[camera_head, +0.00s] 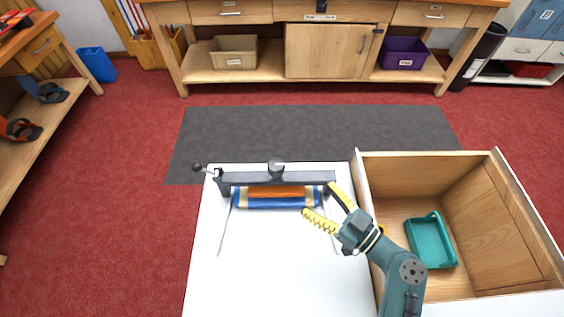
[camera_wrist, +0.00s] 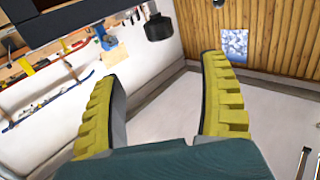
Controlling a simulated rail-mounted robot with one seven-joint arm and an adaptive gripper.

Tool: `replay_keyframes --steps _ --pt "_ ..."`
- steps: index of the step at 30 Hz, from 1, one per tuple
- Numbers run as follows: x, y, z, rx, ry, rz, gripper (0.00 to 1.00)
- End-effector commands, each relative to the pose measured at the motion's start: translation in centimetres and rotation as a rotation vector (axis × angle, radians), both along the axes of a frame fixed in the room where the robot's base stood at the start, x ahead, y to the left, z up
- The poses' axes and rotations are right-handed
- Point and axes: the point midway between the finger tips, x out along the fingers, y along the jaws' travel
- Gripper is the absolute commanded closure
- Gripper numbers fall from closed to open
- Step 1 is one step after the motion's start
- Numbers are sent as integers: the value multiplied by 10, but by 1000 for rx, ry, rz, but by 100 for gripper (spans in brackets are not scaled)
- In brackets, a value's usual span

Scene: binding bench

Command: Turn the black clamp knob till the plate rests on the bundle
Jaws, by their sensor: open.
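The clamp is a dark bar (camera_head: 310,178) across the far end of the white bench top. Below the bar lies the bundle (camera_head: 275,202), with orange-brown, blue and pale bands. I cannot tell the plate from the bar or see any gap above the bundle. My gripper (camera_head: 319,199), with yellow ribbed fingers, is open and empty near the bundle's right end, apart from the knob. Its spread fingers also show in the wrist view (camera_wrist: 160,68).
A wooden box (camera_head: 480,215) on the right holds a teal tray (camera_head: 432,240). The bench top (camera_head: 265,270) in front of the bundle is mostly clear. In the wrist view, an unidentified black object (camera_wrist: 158,27) shows beyond the fingers, with a dark beam (camera_wrist: 70,22) upper left.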

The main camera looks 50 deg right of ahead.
Motion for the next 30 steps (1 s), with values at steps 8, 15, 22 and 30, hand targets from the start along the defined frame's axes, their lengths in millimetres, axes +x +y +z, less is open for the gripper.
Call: replay_keyframes --steps 8,15,22,30 --pt "68 -1 -1 -1 -1 7 23" --pt "122 -4 -1 0 -1 4 23" --pt "145 -6 -1 1 0 0 23" --pt "146 -6 -1 2 1 -1 25"
